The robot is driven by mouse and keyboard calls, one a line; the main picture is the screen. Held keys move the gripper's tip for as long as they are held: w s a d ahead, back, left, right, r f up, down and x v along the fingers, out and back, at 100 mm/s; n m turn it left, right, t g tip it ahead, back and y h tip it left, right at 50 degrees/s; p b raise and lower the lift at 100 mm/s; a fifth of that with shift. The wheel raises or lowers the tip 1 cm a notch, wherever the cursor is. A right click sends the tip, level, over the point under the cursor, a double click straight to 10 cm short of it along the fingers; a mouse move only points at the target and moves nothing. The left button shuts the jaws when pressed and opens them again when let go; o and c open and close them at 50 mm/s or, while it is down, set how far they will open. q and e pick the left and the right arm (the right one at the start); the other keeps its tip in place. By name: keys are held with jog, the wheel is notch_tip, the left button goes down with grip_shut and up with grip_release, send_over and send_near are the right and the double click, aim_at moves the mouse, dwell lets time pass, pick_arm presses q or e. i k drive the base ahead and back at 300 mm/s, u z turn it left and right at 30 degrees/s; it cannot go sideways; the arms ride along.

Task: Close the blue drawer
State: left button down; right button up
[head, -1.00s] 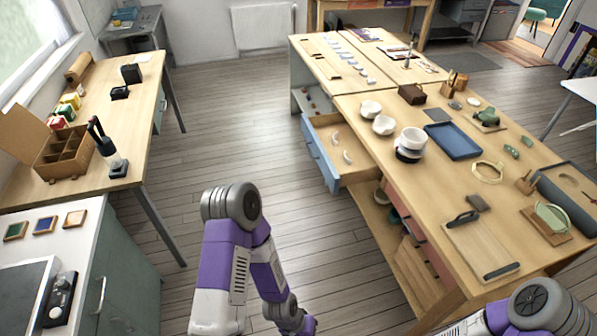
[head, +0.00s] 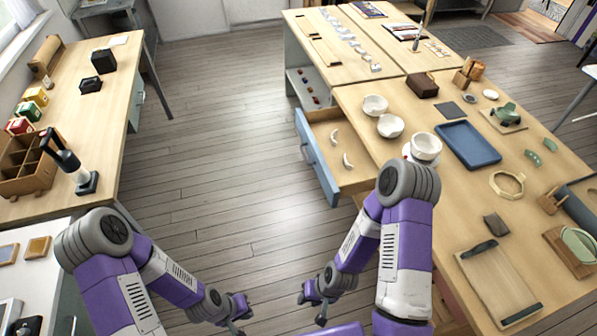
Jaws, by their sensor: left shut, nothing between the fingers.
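The blue drawer (head: 318,158) is pulled out from the left side of the wooden workbench (head: 362,93). Its blue front has a handle and faces left. Its wooden inside holds several pale curved pieces (head: 347,160). My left gripper (head: 241,320) is low at the bottom middle, shut and empty, apart from the drawer. My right gripper (head: 311,308) is to its right, below the drawer in the picture and apart from it; its small, dark fingers do not show clearly whether they are open. My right arm covers part of the workbench's near left edge.
On the workbench stand white bowls (head: 390,126), a blue tray (head: 468,145) and a cutting board (head: 497,284). A side table (head: 98,128) with a compartment box (head: 26,164) is on the left. Bare floor (head: 222,110) lies between the tables, left of the drawer.

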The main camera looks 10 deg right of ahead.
aim_at(315, 128)
jog(key=z, duration=0.35)
jog(key=i, duration=0.85)
jog(key=z, duration=0.6)
